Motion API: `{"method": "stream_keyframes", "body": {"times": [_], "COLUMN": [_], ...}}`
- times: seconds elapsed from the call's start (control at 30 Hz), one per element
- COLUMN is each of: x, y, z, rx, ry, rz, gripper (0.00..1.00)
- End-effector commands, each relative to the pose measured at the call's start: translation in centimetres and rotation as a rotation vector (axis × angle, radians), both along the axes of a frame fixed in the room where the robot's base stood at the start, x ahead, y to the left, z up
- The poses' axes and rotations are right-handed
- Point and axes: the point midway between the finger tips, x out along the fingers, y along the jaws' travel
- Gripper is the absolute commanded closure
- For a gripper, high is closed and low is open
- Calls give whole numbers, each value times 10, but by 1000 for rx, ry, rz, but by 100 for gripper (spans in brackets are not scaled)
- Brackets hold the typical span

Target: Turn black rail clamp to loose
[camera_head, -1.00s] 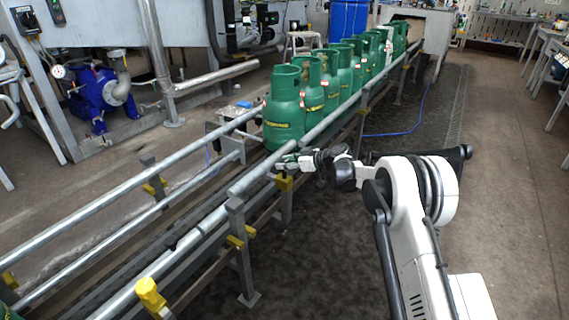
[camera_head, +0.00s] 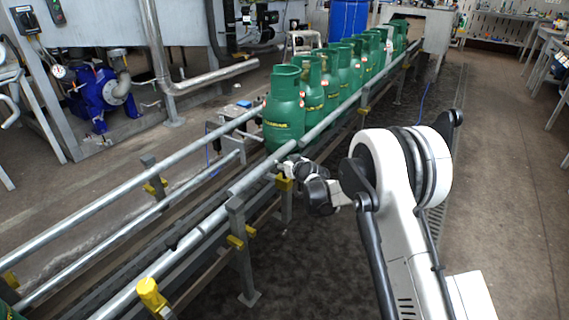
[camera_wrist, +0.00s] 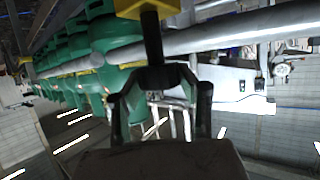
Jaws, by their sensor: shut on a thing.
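The black rail clamp (camera_wrist: 152,40) shows in the wrist view as a dark stem below a yellow block, beside the grey rail. My gripper (camera_wrist: 157,78) is shut on the lower end of the clamp, with one finger on each side. In the head view my gripper (camera_head: 285,168) is at the near side rail (camera_head: 232,190), just above a yellow bracket (camera_head: 284,183). The clamp itself cannot be made out there, as my wrist covers that spot.
Several green gas cylinders (camera_head: 284,110) stand in a row on the conveyor behind the rail. Conveyor legs (camera_head: 241,255) stand below the rail. The floor to the right (camera_head: 505,180) is clear.

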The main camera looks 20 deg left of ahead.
Motion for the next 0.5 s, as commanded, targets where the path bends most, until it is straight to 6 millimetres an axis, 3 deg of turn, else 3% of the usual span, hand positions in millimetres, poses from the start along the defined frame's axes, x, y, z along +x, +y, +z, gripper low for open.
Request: {"method": "stream_keyframes", "body": {"times": [0.5], "x": [-1], "y": [1], "z": [-1], "rx": [-4], "ry": [-1], "rz": [-232], "gripper": [92]}}
